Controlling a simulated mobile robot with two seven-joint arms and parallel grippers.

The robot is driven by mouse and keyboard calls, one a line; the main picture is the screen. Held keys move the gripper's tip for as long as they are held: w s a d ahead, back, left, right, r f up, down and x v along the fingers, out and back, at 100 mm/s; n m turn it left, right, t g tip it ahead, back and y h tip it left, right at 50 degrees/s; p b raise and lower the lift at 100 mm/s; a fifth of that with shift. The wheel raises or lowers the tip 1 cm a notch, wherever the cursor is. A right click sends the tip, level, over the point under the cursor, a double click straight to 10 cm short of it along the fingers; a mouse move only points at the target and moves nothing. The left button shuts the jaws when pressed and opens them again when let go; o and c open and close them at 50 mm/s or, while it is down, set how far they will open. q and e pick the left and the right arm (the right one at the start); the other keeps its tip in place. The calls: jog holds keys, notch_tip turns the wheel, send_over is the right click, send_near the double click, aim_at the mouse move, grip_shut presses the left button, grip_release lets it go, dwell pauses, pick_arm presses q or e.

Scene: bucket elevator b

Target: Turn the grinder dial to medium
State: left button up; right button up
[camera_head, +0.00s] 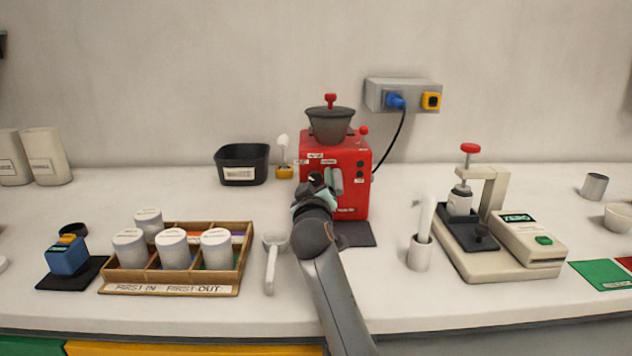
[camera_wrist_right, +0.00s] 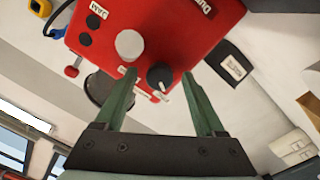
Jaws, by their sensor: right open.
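The red grinder (camera_head: 348,152) stands at the back middle of the counter with a dark hopper (camera_head: 331,124) on top. Its black dial (camera_wrist_right: 160,77) shows in the right wrist view, with a pale pointer and small white labels near it that are too small to read. My right gripper (camera_head: 316,184) is at the grinder's front in the head view and hides the dial there. In the wrist view its green fingers (camera_wrist_right: 160,80) are open, one on each side of the dial. I cannot tell whether they touch it. My left gripper is not in view.
A pale round part (camera_wrist_right: 129,45) sits beside the dial. A black bin (camera_head: 242,178) stands left of the grinder. A wooden canister tray (camera_head: 170,289) and a white scoop (camera_head: 270,268) lie at front left. A scale-and-press unit (camera_head: 500,262) stands right.

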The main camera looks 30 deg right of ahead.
dwell(0.3)
grip_shut()
dwell(0.5)
